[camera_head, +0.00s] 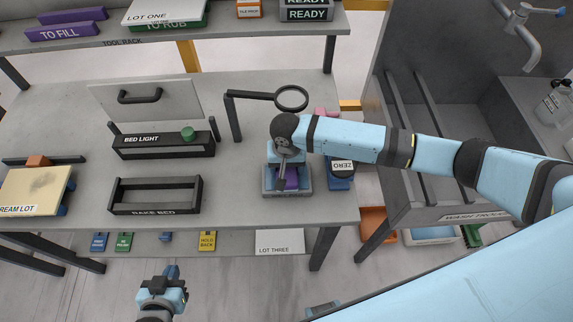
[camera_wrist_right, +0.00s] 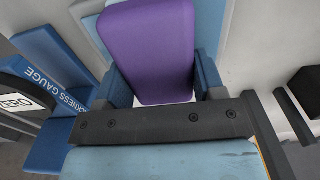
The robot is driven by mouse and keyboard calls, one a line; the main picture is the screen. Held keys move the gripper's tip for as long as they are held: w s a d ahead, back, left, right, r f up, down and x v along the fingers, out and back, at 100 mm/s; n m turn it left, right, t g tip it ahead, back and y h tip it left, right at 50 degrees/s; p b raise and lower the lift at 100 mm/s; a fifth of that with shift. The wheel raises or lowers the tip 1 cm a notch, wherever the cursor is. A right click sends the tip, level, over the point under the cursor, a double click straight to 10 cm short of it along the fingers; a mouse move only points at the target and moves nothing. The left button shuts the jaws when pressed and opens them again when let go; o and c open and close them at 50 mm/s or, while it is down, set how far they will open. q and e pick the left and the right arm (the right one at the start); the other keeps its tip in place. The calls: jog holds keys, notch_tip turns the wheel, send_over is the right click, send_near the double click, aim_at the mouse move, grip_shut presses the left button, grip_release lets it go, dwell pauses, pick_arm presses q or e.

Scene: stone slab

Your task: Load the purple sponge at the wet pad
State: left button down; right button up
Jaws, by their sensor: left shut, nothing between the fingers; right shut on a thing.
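The purple sponge (camera_head: 291,180) is in my right gripper, over a grey tray (camera_head: 288,195) near the table's front edge. In the right wrist view the sponge (camera_wrist_right: 152,45) fills the space between the blue fingers of my right gripper (camera_wrist_right: 163,82). A light blue surface (camera_wrist_right: 208,22), which looks like the wet pad, lies behind the sponge. I cannot tell whether the sponge touches it. My right arm and wrist hide much of the tray in the head view. My left gripper (camera_head: 172,272) is shut and empty, low in front of the table.
A blue thickness gauge (camera_head: 340,180) stands right beside the tray; it also shows in the right wrist view (camera_wrist_right: 62,85). A magnifier on a stand (camera_head: 291,98) is behind. A black nake bed frame (camera_head: 155,210) and bed light box (camera_head: 165,152) stand left. A sink (camera_head: 455,130) is at right.

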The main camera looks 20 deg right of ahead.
jog(key=shift+s+f+p, duration=0.1)
jog(key=shift+f+p, duration=0.05)
jog(key=shift+p, duration=0.15)
dwell(1.4)
notch_tip(320, 180, up, 3)
jog(key=p, duration=0.3)
jog(key=shift+f, duration=0.2)
jog(key=shift+r+p, duration=0.35)
jog(key=shift+r, duration=1.95)
jog(key=shift+r, duration=0.1)
